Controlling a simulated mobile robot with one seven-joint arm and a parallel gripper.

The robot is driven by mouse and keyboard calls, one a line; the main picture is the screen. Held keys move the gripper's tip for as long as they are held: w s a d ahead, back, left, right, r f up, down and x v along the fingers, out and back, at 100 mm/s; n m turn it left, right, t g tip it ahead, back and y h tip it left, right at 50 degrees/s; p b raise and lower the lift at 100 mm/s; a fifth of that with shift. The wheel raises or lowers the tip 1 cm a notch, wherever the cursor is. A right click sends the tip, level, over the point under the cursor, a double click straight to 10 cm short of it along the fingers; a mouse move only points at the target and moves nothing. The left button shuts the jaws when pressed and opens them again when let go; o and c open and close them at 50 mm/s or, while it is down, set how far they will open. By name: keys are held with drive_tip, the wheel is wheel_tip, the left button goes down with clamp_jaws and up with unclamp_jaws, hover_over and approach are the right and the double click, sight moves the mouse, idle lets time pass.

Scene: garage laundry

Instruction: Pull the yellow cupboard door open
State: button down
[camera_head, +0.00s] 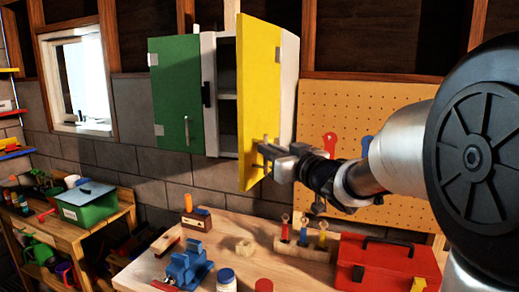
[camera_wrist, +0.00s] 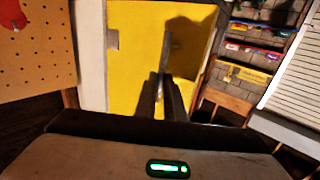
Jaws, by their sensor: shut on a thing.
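The yellow cupboard door (camera_head: 259,90) belongs to the wall cupboard and stands partly open, with shelves (camera_head: 228,105) showing in the dark gap to its left. Its yellow face also fills the middle of the wrist view (camera_wrist: 135,75). A grey upright handle (camera_wrist: 166,52) sits on that face. My gripper (camera_head: 264,158) is at the lower part of the door, shut on the handle. In the wrist view its dark fingers (camera_wrist: 167,98) meet at the handle's lower part. The exact contact is partly hidden by the fingers.
The green door (camera_head: 175,95) is left of the gap. A workbench (camera_head: 150,268) below holds a blue vise (camera_head: 186,266), a red toolbox (camera_head: 385,262) and screwdrivers. A pegboard (camera_head: 350,105) is on the wall to the right. A side bench (camera_head: 118,215) stands at left.

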drive_tip(key=shift+w+d+r+h, duration=0.15)
drive_tip(key=shift+d, duration=0.3)
drive_tip(key=shift+w+d+r+h, duration=0.15)
drive_tip(key=shift+d, duration=0.25)
drive_tip(key=c, duration=2.3)
unclamp_jaws()
drive_tip(key=o, duration=0.4)
drive_tip(key=shift+w+d+f, duration=0.1)
drive_tip(key=shift+w, duration=0.15)
drive_tip(key=shift+o, duration=0.2)
drive_tip(key=shift+w+f, duration=0.1)
drive_tip(key=shift+w, duration=0.1)
drive_tip(key=shift+s, duration=0.1)
drive_tip(key=shift+a, duration=0.3)
drive_tip(key=shift+s, duration=0.15)
